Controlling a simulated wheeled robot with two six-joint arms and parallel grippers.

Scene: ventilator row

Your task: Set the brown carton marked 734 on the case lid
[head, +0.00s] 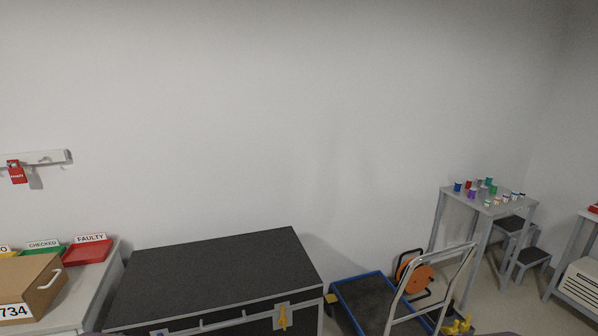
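The brown carton marked 734 (40,283) sits on a light grey table at the lower left, cut off by the picture's left edge. Its number label faces the front and a white handle shows on its right side. The case (215,270) is a long black box with metal edges to the right of that table. Its lid is shut and the top is bare. A yellow tag or latch hangs on its front. Neither of my grippers is in view.
Green (47,251) and red (87,252) trays stand behind the carton on the table (82,293). A blue-edged trolley (365,302) with an upright handle and an orange reel (414,274) stand right of the case. A small table (483,200) holds several coloured cups.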

